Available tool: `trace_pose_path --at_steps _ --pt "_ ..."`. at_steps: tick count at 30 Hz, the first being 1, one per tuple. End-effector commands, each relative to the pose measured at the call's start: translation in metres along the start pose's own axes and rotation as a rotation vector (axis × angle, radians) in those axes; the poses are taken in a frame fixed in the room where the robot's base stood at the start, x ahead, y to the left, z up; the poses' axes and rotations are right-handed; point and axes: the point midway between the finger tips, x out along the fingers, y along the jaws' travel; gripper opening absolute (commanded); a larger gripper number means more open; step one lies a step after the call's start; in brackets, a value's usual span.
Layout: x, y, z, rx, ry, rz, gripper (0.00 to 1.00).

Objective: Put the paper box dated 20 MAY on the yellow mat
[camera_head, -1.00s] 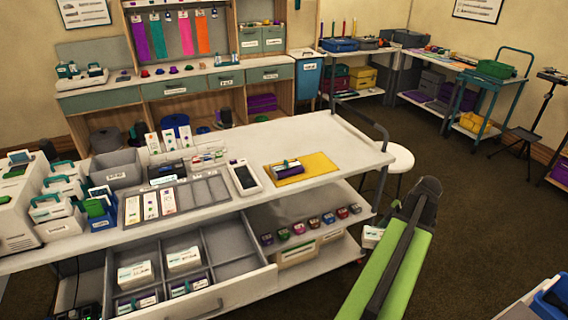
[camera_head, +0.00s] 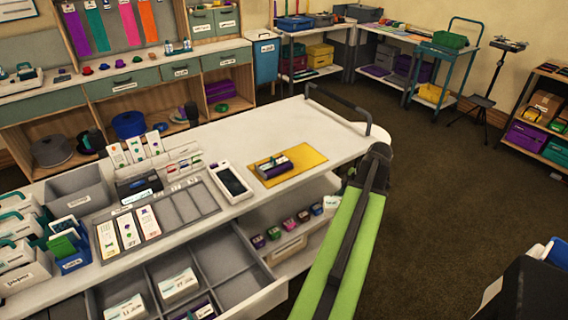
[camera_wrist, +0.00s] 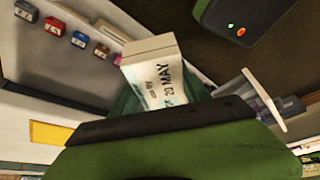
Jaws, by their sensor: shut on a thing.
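My gripper (camera_wrist: 163,98) is shut on a white paper box (camera_wrist: 152,48) in the wrist view. The box carries the printed date 20 MAY, which reads sideways. In the head view a small white block (camera_head: 331,203), apparently this box, shows left of my arm, beside the table's lower shelf and below tabletop height. The yellow mat (camera_head: 311,159) lies on the tabletop, left of and beyond my arm. It also shows in the wrist view (camera_wrist: 48,133). My fingers are hidden behind the arm in the head view.
A purple and white item (camera_head: 274,167) stands on the mat's left part; its right part is bare. A white handheld device (camera_head: 231,182) lies left of the mat. An open drawer (camera_head: 233,279) holds white boxes. A push handle (camera_head: 340,105) rises at the table's far end.

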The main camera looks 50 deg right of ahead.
Motion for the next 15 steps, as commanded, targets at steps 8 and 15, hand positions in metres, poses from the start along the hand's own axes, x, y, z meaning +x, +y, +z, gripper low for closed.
trace_pose_path --at_steps 8,15 --pt "-0.058 0.077 -0.027 0.265 -0.002 0.111 0.40" --pt "-0.118 0.183 -0.062 0.678 -0.001 0.283 0.40"
